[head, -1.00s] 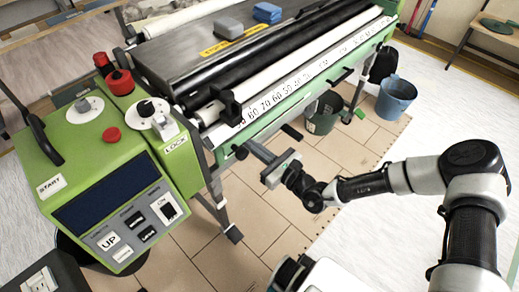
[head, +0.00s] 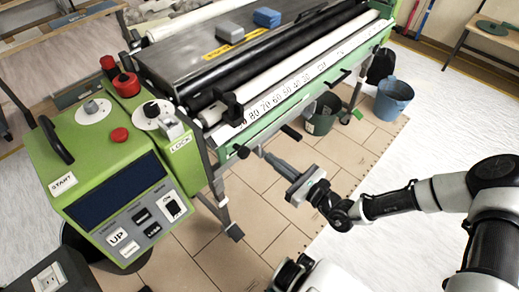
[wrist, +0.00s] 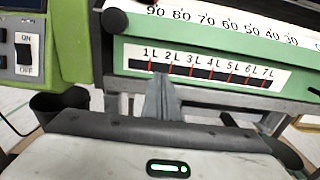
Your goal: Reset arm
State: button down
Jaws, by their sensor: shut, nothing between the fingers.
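My gripper (head: 268,157) reaches from the lower right toward the front of the green wallpaper paster (head: 262,137). Its fingers are together with nothing between them. In the wrist view my gripper's grey fingers (wrist: 163,80) show closed, in front of the strip scale (wrist: 205,68) marked 1L to 7L on the machine's green front. In the head view the fingertips are close to the machine's front edge; whether they touch it I cannot tell.
The green control box (head: 110,185) with buttons and a screen stands at the left. A dark green bucket (head: 321,114) and a blue bucket (head: 393,99) stand on the floor to the right of my gripper. The tiled floor (head: 262,215) below is clear.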

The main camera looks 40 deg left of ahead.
jog(key=d, duration=0.5)
jog(key=shift+s, duration=0.2)
jog(key=s+d+r+n+t+h+p, duration=0.1)
jog(key=s+d+r+n+t+h, duration=0.15)
jog(key=d+r+n+h, duration=1.15)
jog(key=s+d+r+n+t+h, duration=0.2)
jog(key=s+d+r+n+h, duration=0.25)
jog(key=d+r, duration=1.85)
notch_tip(320, 180, up, 17)
jog(key=d+p, duration=0.2)
jog(key=p, duration=1.7)
jog(key=shift+w+r, duration=0.15)
jog(key=shift+w, duration=0.1)
jog(key=shift+y, duration=0.25)
